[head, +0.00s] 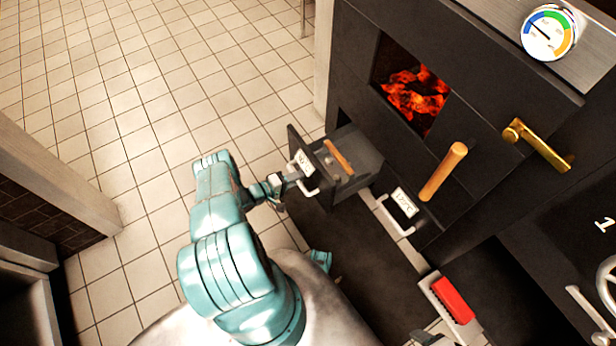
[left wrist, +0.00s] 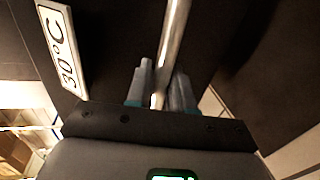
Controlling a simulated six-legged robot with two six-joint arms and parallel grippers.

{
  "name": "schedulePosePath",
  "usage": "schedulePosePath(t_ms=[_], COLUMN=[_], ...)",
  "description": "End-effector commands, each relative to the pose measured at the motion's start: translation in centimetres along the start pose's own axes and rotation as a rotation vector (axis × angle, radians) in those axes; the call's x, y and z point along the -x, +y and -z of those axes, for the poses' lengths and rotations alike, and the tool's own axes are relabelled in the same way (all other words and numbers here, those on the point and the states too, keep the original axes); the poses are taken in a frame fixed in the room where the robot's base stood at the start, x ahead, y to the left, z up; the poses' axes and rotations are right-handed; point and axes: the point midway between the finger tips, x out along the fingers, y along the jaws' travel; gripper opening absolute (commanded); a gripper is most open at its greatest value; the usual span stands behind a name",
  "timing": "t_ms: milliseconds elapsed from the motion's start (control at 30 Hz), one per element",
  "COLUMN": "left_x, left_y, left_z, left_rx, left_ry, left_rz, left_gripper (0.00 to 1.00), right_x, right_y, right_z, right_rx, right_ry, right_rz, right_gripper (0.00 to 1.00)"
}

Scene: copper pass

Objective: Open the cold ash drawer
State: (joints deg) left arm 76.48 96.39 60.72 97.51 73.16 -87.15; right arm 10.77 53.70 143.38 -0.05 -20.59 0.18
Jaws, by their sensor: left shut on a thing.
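The cold ash drawer (head: 362,163), with a 30°C label on its front, stands pulled out of the dark oven at the lower left. A wooden-handled item (head: 338,157) lies inside it. My left gripper (head: 279,188) is at the drawer front, shut on its metal bar handle (head: 307,188). In the left wrist view the handle (left wrist: 174,45) runs between the two fingers (left wrist: 162,88), with the 30°C label (left wrist: 64,50) beside it.
A second, closed drawer (head: 418,222) with another label and bar handle sits to the right. Above are glowing coals (head: 415,92), a wooden handle (head: 443,171), a brass lever (head: 540,147) and a gauge (head: 549,33). A red brush-like item (head: 453,300) lies lower right. Tiled floor at left is clear.

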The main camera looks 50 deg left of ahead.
Motion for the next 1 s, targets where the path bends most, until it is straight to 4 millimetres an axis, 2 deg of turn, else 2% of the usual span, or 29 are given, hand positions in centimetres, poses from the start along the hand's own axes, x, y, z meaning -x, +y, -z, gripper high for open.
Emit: schedulePosePath(t_ms=[167,400,600,800,1000], left_x=[3.1,8.8,12.4,14.5,15.3], left_y=[-0.7,-1.9,-2.7,-3.1,-3.2], left_z=[0.5,0.8,0.7,0.7,0.6], left_rx=[0.002,0.003,0.002,0.001,0.000], left_ry=[-0.001,0.000,-0.002,-0.002,-0.003], left_rz=[0.000,0.000,0.000,-0.001,0.000], left_gripper=[0.00,0.00,0.00,0.00,0.00], right_x=[-0.1,-0.3,-0.6,-0.8,-0.8], right_y=[0.0,0.1,0.3,0.4,0.5], right_z=[0.0,0.1,0.2,0.2,0.3], right_rx=[-0.001,-0.002,-0.004,-0.006,-0.007], right_ry=[0.000,0.002,0.004,0.006,0.007], right_rz=[0.000,0.000,0.000,-0.001,-0.001], right_gripper=[0.56,0.56,0.56,0.56,0.56])
